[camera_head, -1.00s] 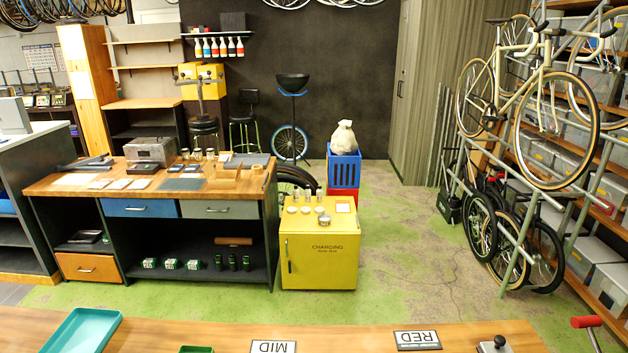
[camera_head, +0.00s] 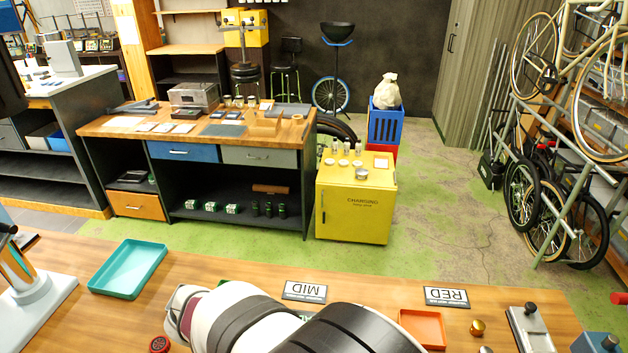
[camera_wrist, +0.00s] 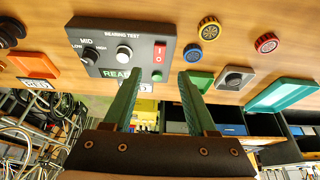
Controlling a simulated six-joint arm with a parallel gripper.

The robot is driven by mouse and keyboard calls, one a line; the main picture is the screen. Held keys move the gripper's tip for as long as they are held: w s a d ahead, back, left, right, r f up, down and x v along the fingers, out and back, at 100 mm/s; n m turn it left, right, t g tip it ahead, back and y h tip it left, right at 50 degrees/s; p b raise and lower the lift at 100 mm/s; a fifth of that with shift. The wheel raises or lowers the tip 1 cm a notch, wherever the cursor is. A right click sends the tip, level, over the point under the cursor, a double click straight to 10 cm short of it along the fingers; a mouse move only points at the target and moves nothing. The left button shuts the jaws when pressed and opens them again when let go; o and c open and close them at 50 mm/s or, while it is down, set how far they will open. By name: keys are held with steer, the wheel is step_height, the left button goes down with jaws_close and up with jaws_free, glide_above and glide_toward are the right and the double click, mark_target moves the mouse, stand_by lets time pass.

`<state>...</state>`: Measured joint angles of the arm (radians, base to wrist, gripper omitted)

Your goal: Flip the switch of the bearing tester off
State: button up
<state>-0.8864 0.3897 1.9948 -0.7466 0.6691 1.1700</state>
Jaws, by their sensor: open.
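The bearing tester (camera_wrist: 88,45) is a dark box in the wrist view, lying on the wooden bench. Its face has a black selector knob, a round white dial, a green READY label and a red-and-white rocker switch (camera_wrist: 159,53) on its right side. A small green button sits just below the switch. My gripper (camera_wrist: 158,82) is open and empty, with two green fingers apart. The fingertips point toward the lower edge of the tester, on either side of the switch in the picture. I cannot tell the gap to it.
On the bench (camera_head: 250,275) are a teal tray (camera_head: 128,268), an orange tray (camera_head: 422,328), MID (camera_head: 305,291) and RED (camera_head: 446,297) signs. In the wrist view, yellow-and-blue (camera_wrist: 209,29) and red (camera_wrist: 266,43) round caps lie right of the tester.

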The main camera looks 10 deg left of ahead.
steer(key=x, duration=0.9)
steer(key=shift+f, duration=0.2)
steer(key=shift+c, duration=0.3)
jaws_close()
